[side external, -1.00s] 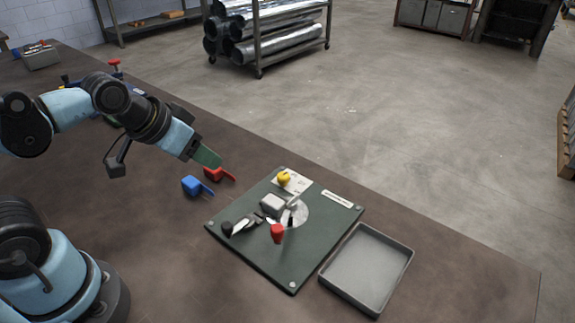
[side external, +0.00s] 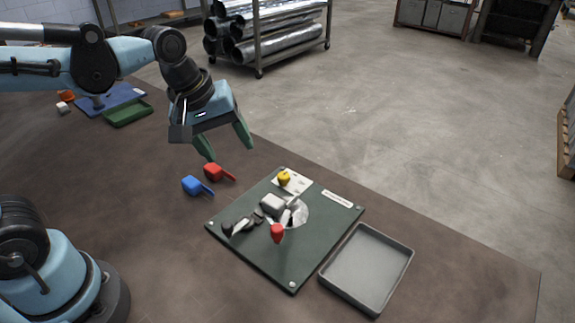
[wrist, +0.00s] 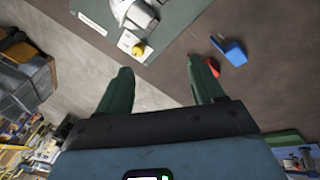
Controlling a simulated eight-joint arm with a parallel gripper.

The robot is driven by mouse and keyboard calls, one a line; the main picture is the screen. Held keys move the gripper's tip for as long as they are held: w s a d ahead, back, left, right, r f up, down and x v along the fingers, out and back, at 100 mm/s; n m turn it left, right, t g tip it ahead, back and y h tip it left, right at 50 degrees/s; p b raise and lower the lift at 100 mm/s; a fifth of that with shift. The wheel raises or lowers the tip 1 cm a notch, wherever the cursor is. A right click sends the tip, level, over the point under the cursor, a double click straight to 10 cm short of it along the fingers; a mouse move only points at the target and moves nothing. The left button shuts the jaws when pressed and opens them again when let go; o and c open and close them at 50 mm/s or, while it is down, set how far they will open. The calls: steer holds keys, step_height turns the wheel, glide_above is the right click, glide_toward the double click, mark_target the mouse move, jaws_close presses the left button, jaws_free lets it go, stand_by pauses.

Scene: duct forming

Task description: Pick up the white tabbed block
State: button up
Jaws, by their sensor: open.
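A pale grey-white block (side external: 272,204) sits on the green board (side external: 295,263), beside a round light disc. It is the likeliest white block, but a tab cannot be made out. In the wrist view the pale block (wrist: 144,17) shows near the top edge, beyond my fingertips. My gripper (side external: 227,150) is open and empty, its green fingers apart and pointing down. It hangs above the table, up and left of the board in the side view. Both fingers also frame the wrist view (wrist: 161,67).
A yellow knob (side external: 284,177), red knob (side external: 277,233) and dark-handled tool (side external: 238,226) are on the board. An empty grey tray (side external: 366,268) lies right of it. Red (side external: 218,173) and blue (side external: 197,187) handled pieces lie left. A green tray (side external: 128,114) stands farther back.

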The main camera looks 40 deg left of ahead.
steer(key=w+d+n+g, duration=0.3)
steer(key=w+d+n, duration=0.1)
steer(key=n, duration=0.7)
glide_above(275, 201)
steer(key=a, duration=0.1)
steer(key=shift+g+h, duration=0.3)
steer(key=shift+g, duration=0.1)
steer(key=f, duration=0.7)
steer(key=shift+s+a+f, duration=0.1)
steer(key=shift+s+f, duration=0.2)
steer(key=shift+f, duration=0.05)
steer(key=f, duration=0.2)
steer(key=d+f, duration=0.1)
steer(key=f, duration=0.1)
steer(key=shift+w+d, duration=0.1)
steer(key=shift+w, duration=0.1)
steer(key=shift+f, duration=0.6)
steer(key=c, duration=1.2)
jaws_close()
